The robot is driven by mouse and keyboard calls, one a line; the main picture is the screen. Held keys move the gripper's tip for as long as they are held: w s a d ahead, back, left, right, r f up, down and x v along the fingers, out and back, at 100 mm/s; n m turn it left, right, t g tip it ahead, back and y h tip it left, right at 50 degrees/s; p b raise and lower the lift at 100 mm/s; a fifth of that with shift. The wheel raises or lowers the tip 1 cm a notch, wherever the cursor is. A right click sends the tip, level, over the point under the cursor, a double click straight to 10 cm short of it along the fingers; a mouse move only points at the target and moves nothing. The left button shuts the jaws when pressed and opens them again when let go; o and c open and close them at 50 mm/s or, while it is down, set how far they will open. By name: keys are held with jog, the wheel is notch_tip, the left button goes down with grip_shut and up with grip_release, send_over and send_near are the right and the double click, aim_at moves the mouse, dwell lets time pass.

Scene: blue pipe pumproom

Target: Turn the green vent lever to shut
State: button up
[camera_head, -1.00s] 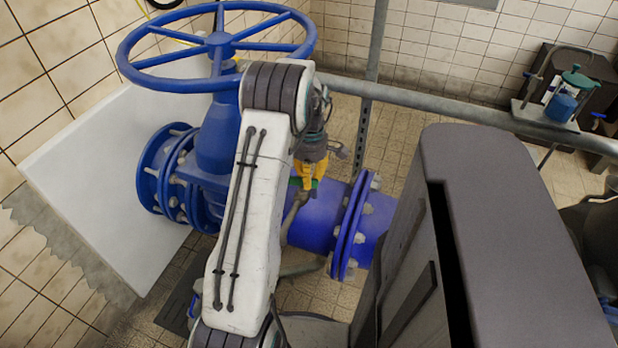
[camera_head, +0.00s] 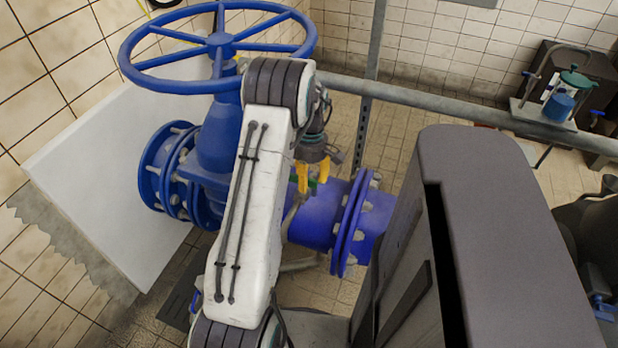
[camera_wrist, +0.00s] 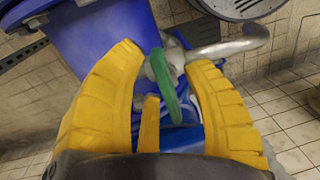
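The green vent lever (camera_wrist: 163,86) shows in the wrist view as a narrow green handle beside a grey metal fitting (camera_wrist: 174,56). In the head view my gripper (camera_head: 313,176) points down at the top of the blue pipe (camera_head: 318,222). A small bit of the green lever (camera_head: 312,185) shows between the fingers there; my arm hides some of the area around it.
A large blue handwheel (camera_head: 219,40) on a blue valve body stands left of my arm. A flange (camera_head: 352,225) with bolts is just right of the lever. A grey rail (camera_head: 440,103) runs behind. A bent grey metal pipe (camera_wrist: 235,46) sticks out right of the lever.

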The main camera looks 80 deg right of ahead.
jog(key=shift+r, duration=0.1)
notch_tip(320, 180, up, 12)
jog(key=d, duration=0.1)
jog(key=shift+d, duration=0.15)
dwell(0.5)
dwell(0.8)
